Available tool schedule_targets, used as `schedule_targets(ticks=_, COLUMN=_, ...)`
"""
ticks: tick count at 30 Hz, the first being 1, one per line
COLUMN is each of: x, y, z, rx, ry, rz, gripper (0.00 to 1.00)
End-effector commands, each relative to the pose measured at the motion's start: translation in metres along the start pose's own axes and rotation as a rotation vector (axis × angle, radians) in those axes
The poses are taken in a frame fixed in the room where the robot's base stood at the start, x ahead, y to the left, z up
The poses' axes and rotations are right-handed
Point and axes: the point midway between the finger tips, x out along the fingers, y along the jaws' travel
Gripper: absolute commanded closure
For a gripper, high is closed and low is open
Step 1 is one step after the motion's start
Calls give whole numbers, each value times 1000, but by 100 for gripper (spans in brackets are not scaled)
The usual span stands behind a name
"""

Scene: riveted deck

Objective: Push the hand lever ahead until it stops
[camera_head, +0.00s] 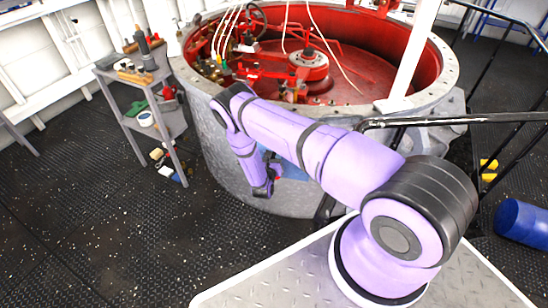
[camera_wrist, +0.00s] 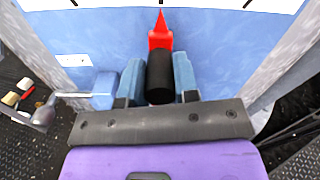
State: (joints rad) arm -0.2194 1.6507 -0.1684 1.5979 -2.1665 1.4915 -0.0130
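The hand lever (camera_wrist: 160,78) shows in the wrist view as a black cylindrical grip with a red pointed part beyond it. The red tip points up at a white strip with dark marks, along the top of a blue panel (camera_wrist: 225,40). My gripper (camera_wrist: 159,82) has a blue finger on each side of the black grip, and both appear to touch it. In the head view my gripper (camera_head: 268,186) is low against the near side of the big grey drum, with only a little red and blue showing there. The lever is mostly hidden by my arm in that view.
A blue block with a grey rod and knob (camera_wrist: 45,114) stands left of my gripper. The grey drum (camera_head: 215,140) has a red interior. A tool shelf (camera_head: 140,90) stands left. Black railings (camera_head: 450,119) and a blue cylinder (camera_head: 522,222) are right.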

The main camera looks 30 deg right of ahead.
Motion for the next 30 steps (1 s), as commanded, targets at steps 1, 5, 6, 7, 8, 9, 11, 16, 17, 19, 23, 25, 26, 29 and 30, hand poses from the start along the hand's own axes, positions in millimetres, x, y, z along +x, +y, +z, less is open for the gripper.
schedule_targets(ticks=1, x=0, y=0, z=0, rx=0, ry=0, rz=0, gripper=100)
schedule_targets(ticks=5, x=0, y=2, z=0, rx=-10, ry=-1, rz=1, gripper=100)
schedule_targets(ticks=6, x=-1, y=4, z=0, rx=-21, ry=-1, rz=2, gripper=100)
schedule_targets(ticks=7, x=-1, y=7, z=1, rx=-33, ry=-1, rz=3, gripper=100)
schedule_targets(ticks=8, x=-1, y=10, z=1, rx=-47, ry=-1, rz=4, gripper=100)
schedule_targets(ticks=9, x=-1, y=14, z=2, rx=-68, ry=-2, rz=4, gripper=100)
schedule_targets(ticks=11, x=-1, y=20, z=2, rx=-102, ry=-2, rz=5, gripper=100)
schedule_targets(ticks=16, x=-1, y=35, z=3, rx=-190, ry=-1, rz=5, gripper=100)
schedule_targets(ticks=17, x=-1, y=37, z=3, rx=-200, ry=-1, rz=4, gripper=100)
schedule_targets(ticks=19, x=-1, y=40, z=3, rx=-217, ry=0, rz=5, gripper=100)
schedule_targets(ticks=23, x=-1, y=42, z=3, rx=-226, ry=2, rz=4, gripper=100)
schedule_targets(ticks=25, x=-1, y=42, z=3, rx=-225, ry=2, rz=5, gripper=100)
schedule_targets(ticks=26, x=-1, y=42, z=3, rx=-225, ry=2, rz=5, gripper=100)
schedule_targets(ticks=29, x=-1, y=42, z=3, rx=-224, ry=2, rz=6, gripper=100)
schedule_targets(ticks=30, x=-1, y=42, z=3, rx=-224, ry=1, rz=6, gripper=62)
